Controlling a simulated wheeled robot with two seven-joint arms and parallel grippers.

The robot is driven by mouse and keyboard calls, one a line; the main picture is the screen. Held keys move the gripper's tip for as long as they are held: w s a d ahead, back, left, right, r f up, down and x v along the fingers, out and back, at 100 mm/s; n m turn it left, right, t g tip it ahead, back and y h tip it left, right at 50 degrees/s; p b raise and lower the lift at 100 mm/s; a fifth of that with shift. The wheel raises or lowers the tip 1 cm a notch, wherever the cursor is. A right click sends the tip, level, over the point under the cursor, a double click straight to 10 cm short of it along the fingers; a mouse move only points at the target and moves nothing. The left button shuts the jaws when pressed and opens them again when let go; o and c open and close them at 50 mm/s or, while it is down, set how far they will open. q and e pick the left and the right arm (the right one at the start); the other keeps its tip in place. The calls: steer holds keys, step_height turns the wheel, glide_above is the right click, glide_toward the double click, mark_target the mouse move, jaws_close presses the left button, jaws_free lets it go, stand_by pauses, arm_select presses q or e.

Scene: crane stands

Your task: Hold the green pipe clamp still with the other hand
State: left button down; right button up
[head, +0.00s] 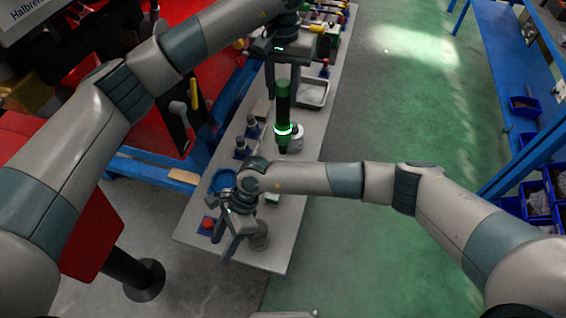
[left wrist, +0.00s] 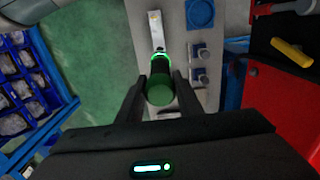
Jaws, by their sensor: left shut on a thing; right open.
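My left gripper (head: 283,76) is shut on an upright green and black cylindrical tool (head: 283,100) with a lit green ring, held above the table. The left wrist view shows the tool's round green end (left wrist: 160,92) between both fingers (left wrist: 160,80). My right gripper (head: 236,228) is open, low over the near end of the table.
The long grey table (head: 313,120) carries a blue round dish (head: 223,181), small blue-based fixtures (head: 242,148), a red piece on a blue base (head: 208,224), a grey cylinder (head: 260,236), a white round item (head: 297,138) and a tray (head: 313,93). Green floor (head: 400,120) is clear to the right.

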steer(key=w+t, duration=0.1)
steer(key=w, duration=0.2)
steer(key=w+d+r+n+t+h, duration=0.1)
steer(key=w, duration=0.2)
steer(key=w+r+t+h, duration=0.1)
steer(key=w, duration=0.2)
steer(key=shift+w+d, duration=0.2)
steer(key=shift+d, duration=0.1)
steer(key=w+d+r+n+t+h, duration=0.1)
steer(key=w+d+n+t+h, duration=0.1)
steer(key=w+t, duration=0.15)
steer(key=n+t+h, duration=0.3)
steer(key=n+t, duration=0.3)
steer(key=n, duration=0.1)
glide_toward(271, 199)
steer(key=shift+w+f+g, duration=0.25)
steer(key=shift+w+f, duration=0.25)
steer(key=shift+w, duration=0.15)
steer(key=shift+f, duration=0.1)
steer(key=shift+x, duration=4.4)
steer(key=shift+d, duration=0.1)
steer(key=c, duration=1.1)
